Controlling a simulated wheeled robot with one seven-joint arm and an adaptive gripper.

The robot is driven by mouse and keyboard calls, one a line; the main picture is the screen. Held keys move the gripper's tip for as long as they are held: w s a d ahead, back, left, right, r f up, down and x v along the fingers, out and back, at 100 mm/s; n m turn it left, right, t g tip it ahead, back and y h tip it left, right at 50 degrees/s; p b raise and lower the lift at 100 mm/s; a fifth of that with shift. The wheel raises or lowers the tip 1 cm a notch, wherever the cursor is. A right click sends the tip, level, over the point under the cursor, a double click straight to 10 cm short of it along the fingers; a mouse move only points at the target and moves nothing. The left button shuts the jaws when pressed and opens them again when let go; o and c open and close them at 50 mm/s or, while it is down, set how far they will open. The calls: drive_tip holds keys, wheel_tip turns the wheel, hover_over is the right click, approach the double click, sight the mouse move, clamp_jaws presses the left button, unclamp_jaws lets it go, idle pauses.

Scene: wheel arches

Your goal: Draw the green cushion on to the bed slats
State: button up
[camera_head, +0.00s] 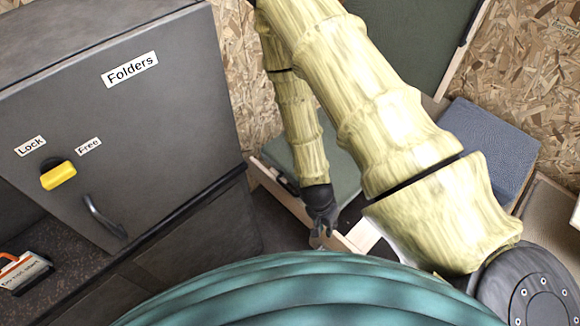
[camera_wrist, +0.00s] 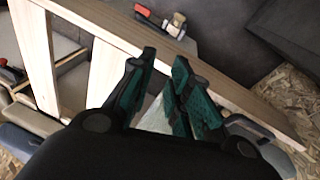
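A grey-green cushion or padded panel (camera_head: 342,165) lies low behind my arm in the head view, edged by pale wood. A darker green panel (camera_head: 415,35) stands upright against the back wall; I cannot tell which of the two is the task's cushion. My gripper (camera_head: 318,238) points down by the pale wooden frame (camera_head: 355,238), in front of the low panel. In the wrist view my gripper (camera_wrist: 163,62) has its teal-padded fingers apart, above or beside wooden boards (camera_wrist: 103,72). A pale greenish patch shows between them, too unclear to name.
A grey cabinet (camera_head: 120,150) labelled "Folders" fills the left, with a yellow knob (camera_head: 58,175) and a dark handle (camera_head: 103,218). A blue-grey block (camera_head: 490,140) stands at the right. Chipboard walls (camera_head: 530,60) close the back. A red-orange item (camera_wrist: 142,10) lies beyond the boards.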

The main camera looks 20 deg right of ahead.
drive_tip(key=s+a+n+y, duration=0.1)
drive_tip(key=s+a+n, duration=0.2)
drive_tip(key=s+n, duration=0.2)
drive_tip(key=s+a+f+n+y, duration=0.1)
drive_tip(key=s+a+n, duration=0.2)
drive_tip(key=s+n, duration=0.2)
drive_tip(key=shift+s+n+t, duration=0.2)
drive_tip(key=shift+n+t, duration=0.2)
drive_tip(key=shift+n, duration=0.3)
drive_tip(key=shift+s+f, duration=0.1)
